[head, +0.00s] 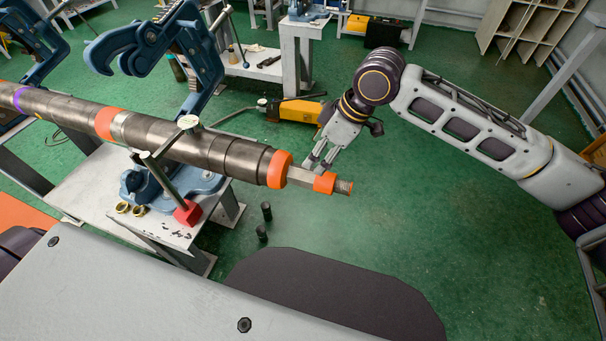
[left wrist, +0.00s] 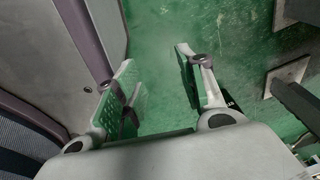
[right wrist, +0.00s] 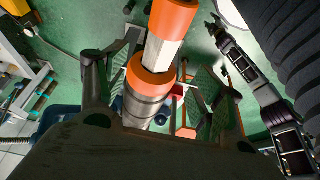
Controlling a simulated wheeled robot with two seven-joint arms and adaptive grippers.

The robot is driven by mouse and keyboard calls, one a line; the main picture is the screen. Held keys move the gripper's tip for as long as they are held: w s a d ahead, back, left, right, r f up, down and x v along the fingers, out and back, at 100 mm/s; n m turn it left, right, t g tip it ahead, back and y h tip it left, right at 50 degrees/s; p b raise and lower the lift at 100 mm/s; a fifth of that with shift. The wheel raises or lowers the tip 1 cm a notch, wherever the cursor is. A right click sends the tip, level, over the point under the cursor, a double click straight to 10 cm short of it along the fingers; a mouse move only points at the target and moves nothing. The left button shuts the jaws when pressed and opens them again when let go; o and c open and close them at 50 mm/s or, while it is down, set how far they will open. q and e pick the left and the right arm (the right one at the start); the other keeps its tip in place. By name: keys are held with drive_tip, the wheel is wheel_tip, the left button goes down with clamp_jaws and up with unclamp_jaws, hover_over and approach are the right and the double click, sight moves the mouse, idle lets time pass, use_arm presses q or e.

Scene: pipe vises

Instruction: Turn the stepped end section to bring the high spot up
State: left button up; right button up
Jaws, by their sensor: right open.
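A long dark steel pipe (head: 170,135) lies across the head view from the left. Its stepped end section has an orange ring (head: 280,169), a pale flat-sided length (head: 301,176), a second orange collar (head: 324,182) and a threaded tip (head: 344,187). I cannot make out the high spot. My right gripper (head: 316,160) is open just behind the flat-sided length. In the right wrist view, the end section (right wrist: 160,52) runs between the spread fingers of my right gripper (right wrist: 150,88); contact is not visible. My left gripper (left wrist: 157,82) is open and empty above green floor.
A blue pipe vise (head: 150,185) with a red-ended handle (head: 187,212) stands on a grey table (head: 100,205) under the pipe. A yellow tool (head: 293,110) lies behind. Open green floor is at the right.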

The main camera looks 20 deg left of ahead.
sight(305, 170)
drive_tip(key=b+x, duration=0.1)
drive_tip(key=x, duration=0.9)
drive_tip(key=shift+r, duration=0.1)
drive_tip(key=shift+a+f, duration=0.3)
drive_tip(key=shift+f, duration=0.3)
use_arm(q)
drive_tip(key=shift+w+d+r, duration=0.1)
drive_tip(key=shift+w+d, duration=0.25)
drive_tip(key=shift+w, duration=0.25)
drive_tip(key=shift+w+d+r, duration=0.1)
drive_tip(key=shift+w+d, duration=0.2)
drive_tip(key=shift+w, duration=0.25)
use_arm(e)
drive_tip(key=shift+a+f, duration=0.1)
drive_tip(key=shift+f, duration=0.15)
drive_tip(key=c, duration=1)
use_arm(q)
drive_tip(key=shift+s+a+f, duration=0.1)
drive_tip(key=shift+s+f, duration=0.05)
drive_tip(key=shift+s, duration=0.15)
use_arm(e)
drive_tip(key=shift+s, duration=0.1)
use_arm(q)
drive_tip(key=shift+s, duration=0.1)
use_arm(e)
drive_tip(key=shift+t, duration=0.3)
